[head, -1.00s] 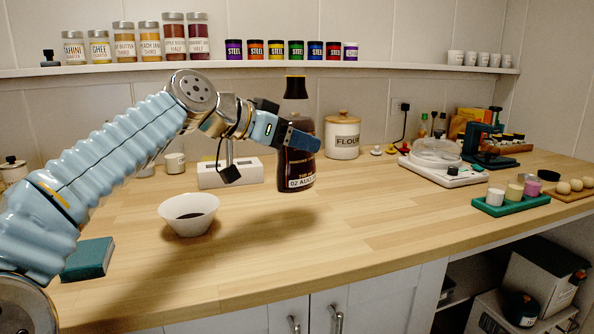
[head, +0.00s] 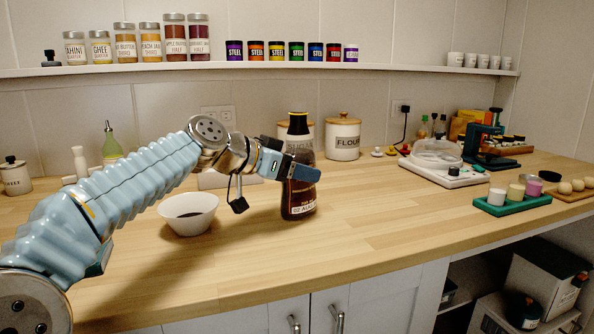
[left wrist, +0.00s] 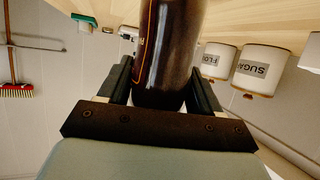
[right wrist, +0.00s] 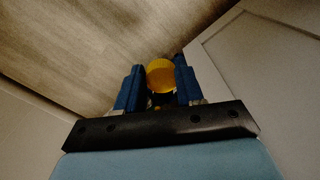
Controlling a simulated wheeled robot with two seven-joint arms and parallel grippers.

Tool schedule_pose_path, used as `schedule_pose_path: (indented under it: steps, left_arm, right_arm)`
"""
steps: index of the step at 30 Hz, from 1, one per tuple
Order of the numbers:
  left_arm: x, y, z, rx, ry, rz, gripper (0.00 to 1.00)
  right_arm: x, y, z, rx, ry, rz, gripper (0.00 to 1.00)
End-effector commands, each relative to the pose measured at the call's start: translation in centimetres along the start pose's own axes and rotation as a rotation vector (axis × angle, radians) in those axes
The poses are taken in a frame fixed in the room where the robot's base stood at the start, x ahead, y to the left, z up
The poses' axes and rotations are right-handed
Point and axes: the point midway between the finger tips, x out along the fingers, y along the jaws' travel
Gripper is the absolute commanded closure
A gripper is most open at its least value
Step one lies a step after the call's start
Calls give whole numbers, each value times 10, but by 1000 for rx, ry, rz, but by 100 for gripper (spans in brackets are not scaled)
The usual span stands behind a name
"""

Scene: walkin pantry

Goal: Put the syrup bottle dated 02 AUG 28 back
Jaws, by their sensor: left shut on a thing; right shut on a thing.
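The dark brown syrup bottle (head: 299,200) with a black cap is upright over the wooden counter in the head view; part of its label reads "02 AUG". My left gripper (head: 302,170) is shut on its middle. The bottle also fills the gap between the fingers in the left wrist view (left wrist: 170,50). I cannot tell for sure whether its base touches the counter. My right gripper (right wrist: 160,88) is out of the head view; in the right wrist view it is shut on a round yellow thing (right wrist: 160,74), mostly hidden by the fingers.
A white bowl (head: 188,222) stands left of the bottle. The flour canister (head: 342,140) and another canister stand behind it. A white scale (head: 445,172) and a green tray of cups (head: 508,208) are at right. The counter (head: 390,215) right of the bottle is clear.

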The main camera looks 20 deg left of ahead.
Motion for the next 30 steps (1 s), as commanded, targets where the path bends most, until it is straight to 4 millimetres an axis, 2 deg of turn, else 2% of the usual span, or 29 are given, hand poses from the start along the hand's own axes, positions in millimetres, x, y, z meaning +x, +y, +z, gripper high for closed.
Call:
schedule_pose_path:
  steps: [2,3,7,8,19,23,30]
  left_arm:
    - [0,0,1,1,5,-1,100]
    - [1,0,2,0,0,0,33]
    - [1,0,2,0,-1,1,13]
    - [1,0,2,0,-1,1,10]
    - [-4,0,-1,0,1,-1,10]
    - [-28,0,0,0,2,-3,10]
    - [-84,0,0,0,2,-2,10]
  right_arm:
    - [4,0,0,0,0,0,100]
    - [3,0,0,0,0,0,100]
    - [2,0,0,0,0,0,100]
    - [2,0,0,0,0,0,100]
    - [0,0,0,0,0,0,100]
    - [5,0,0,0,0,0,100]
    - [11,0,0,0,0,0,100]
